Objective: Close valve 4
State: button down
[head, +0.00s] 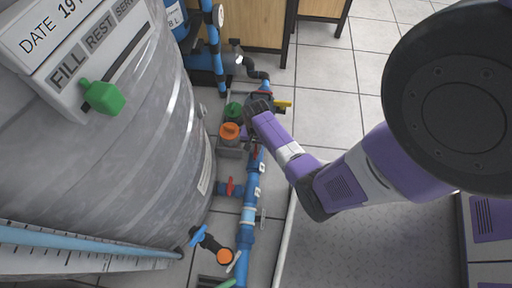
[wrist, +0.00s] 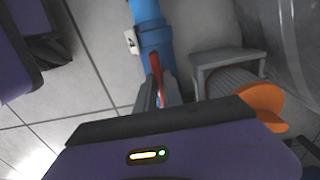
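A blue pipe (head: 247,214) with several valves runs along the floor beside the large tank. A red valve handle (head: 255,152) sits on its upper part; it also shows in the wrist view (wrist: 157,68). My gripper (wrist: 160,88) reaches down onto this handle. Its two dark fingers stand close together, one on each side of the handle, with the handle between them. Another red handle (head: 230,186) is on a side branch nearer the tank. A yellow handle (head: 284,104) is farther up the line.
An orange-capped housing (head: 229,131) and a green-capped one (head: 233,111) stand close to my gripper. The grey tank (head: 95,160) fills the left. A blue handle (head: 198,236) and a white handle (head: 235,262) lie lower. Tiled floor at the upper right is clear.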

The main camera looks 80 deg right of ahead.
jog(key=shift+r+m+p, duration=0.1)
jog(key=shift+m+p, duration=0.2)
jog(key=shift+p, duration=0.1)
jog(key=m+p, duration=0.2)
jog(key=m, duration=0.1)
jog(key=shift+r, duration=0.1)
jog(key=m+p, duration=0.3)
jog(key=m, duration=0.2)
jog(key=m+p, duration=0.2)
jog(key=m, duration=0.2)
jog(key=shift+m, duration=0.4)
jog(key=shift+f+m+p, duration=0.2)
jog(key=shift+m+p, duration=0.25)
jog(key=shift+m, duration=1.85)
jog(key=c, duration=1.5)
grip_release()
jog(key=shift+o, duration=0.2)
